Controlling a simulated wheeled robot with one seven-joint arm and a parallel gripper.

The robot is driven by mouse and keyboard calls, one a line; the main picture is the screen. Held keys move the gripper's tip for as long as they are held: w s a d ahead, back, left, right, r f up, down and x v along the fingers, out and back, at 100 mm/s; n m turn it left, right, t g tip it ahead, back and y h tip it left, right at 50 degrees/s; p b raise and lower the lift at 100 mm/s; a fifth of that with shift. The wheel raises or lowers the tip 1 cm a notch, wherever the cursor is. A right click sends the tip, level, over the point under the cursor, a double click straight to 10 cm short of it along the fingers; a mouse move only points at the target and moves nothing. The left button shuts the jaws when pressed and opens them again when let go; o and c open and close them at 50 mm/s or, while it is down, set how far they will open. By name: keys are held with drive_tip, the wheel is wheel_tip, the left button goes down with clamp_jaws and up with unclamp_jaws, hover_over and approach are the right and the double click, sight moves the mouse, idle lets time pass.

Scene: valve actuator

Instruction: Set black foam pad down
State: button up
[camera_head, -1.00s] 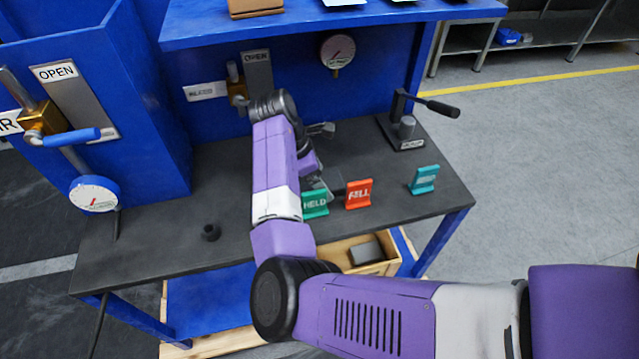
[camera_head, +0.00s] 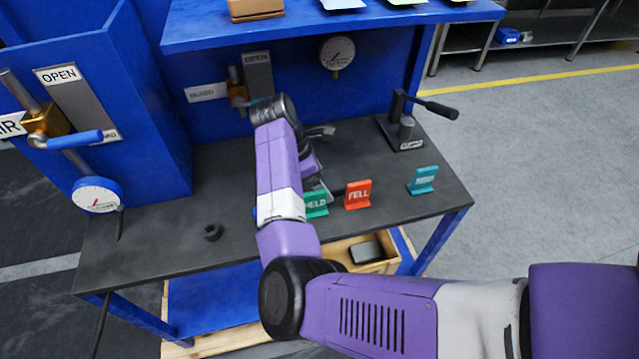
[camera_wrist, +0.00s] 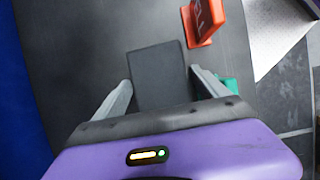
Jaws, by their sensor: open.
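The black foam pad (camera_wrist: 158,82) lies flat on the dark bench top in the wrist view. My gripper (camera_wrist: 161,76) is open around it, with one grey finger on each side. A gap shows between the pad and each finger. The near end of the pad is hidden by the gripper body. In the head view my arm hides most of the pad and the fingers, behind the green HELD sign (camera_head: 316,204).
The orange FELL sign (camera_head: 358,194) stands close to the pad's right. A teal sign (camera_head: 423,180) and a lever device (camera_head: 406,132) stand farther right. A small black ring (camera_head: 213,232) lies on the open left part of the bench (camera_head: 150,245). A wooden crate (camera_head: 385,268) is below.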

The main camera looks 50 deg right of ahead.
drive_tip(key=shift+c, duration=0.2)
drive_tip(key=c, duration=1.2)
drive_tip(key=shift+b, duration=0.65)
